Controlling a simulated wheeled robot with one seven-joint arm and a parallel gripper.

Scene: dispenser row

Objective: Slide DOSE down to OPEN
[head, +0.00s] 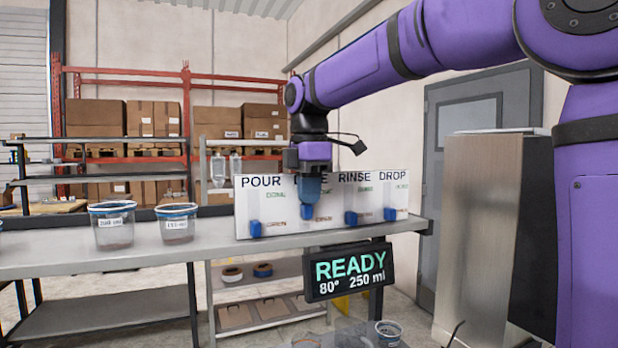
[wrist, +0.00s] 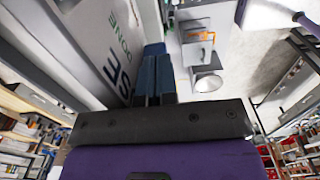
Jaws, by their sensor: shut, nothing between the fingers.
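The white panel (head: 275,186) stands on the counter with the headings POUR, DOSE, RINSE and DROP. DOSE is mostly hidden behind my gripper in the head view; its last letters show on the panel in the wrist view (wrist: 105,60). My gripper (head: 310,190) points down in front of the DOSE column, its blue fingers shut and empty; they also show in the wrist view (wrist: 153,72). The blue DOSE handle (head: 306,212) shows just under the fingertips, near the lower OPEN label (head: 323,217). I cannot tell whether they touch or its exact height.
Blue handles for POUR (head: 255,229), RINSE (head: 350,218) and DROP (head: 389,214) sit low, beside their lower labels. A READY display (head: 348,272) hangs below the counter (head: 160,248). Labelled tubs (head: 113,228) stand left. A metal cabinet (head: 485,230) stands right.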

